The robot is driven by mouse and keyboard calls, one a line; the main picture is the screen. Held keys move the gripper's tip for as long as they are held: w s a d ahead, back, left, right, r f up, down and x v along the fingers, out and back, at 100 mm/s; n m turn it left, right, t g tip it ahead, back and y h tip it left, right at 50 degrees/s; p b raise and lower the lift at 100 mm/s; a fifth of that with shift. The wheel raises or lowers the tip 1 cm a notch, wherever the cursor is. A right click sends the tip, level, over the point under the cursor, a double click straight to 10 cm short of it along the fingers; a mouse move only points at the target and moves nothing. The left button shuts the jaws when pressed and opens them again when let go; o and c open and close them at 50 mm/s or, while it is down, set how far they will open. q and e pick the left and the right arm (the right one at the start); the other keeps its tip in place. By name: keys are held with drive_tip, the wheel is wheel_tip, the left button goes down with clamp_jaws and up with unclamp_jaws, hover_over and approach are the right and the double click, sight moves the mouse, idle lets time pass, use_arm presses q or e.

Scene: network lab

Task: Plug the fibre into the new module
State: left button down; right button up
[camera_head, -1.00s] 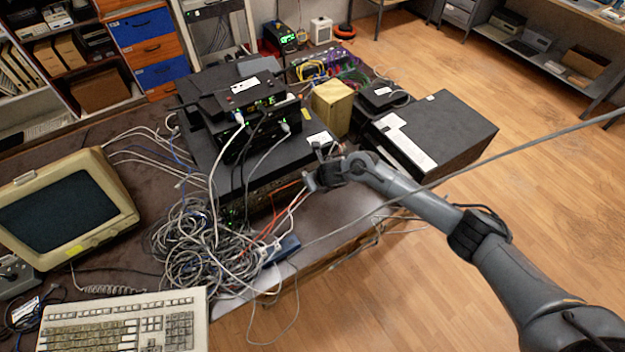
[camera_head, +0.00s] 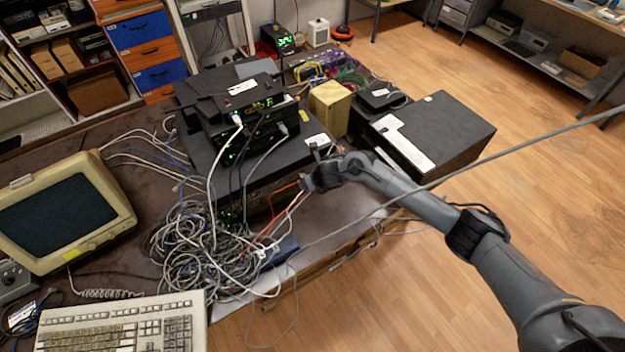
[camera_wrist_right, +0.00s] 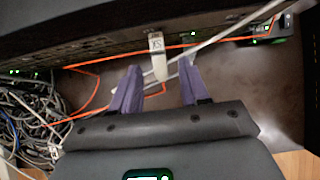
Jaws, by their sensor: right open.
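My right gripper (camera_head: 307,183) is at the front face of a black rack unit (camera_head: 262,176) on the bench. In the right wrist view its two purple fingers (camera_wrist_right: 159,78) are open and point at the unit's port row. A pale piece with a small dark label (camera_wrist_right: 157,52) sticks out from the port row, between and just ahead of the fingertips; I cannot tell whether they touch it. An orange fibre (camera_wrist_right: 206,43) crosses close to the piece and loops at left; its plug end cannot be made out. The left gripper is not in view.
Tangled grey cables (camera_head: 200,245) lie left of the gripper. A large black case (camera_head: 440,130) stands to the right. A grey cable crosses in front of my right arm.

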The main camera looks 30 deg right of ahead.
drive_tip(key=p+v, duration=0.2)
drive_tip(key=v, duration=0.8)
drive_tip(key=shift+s+r, duration=0.2)
drive_tip(key=shift+r, duration=0.15)
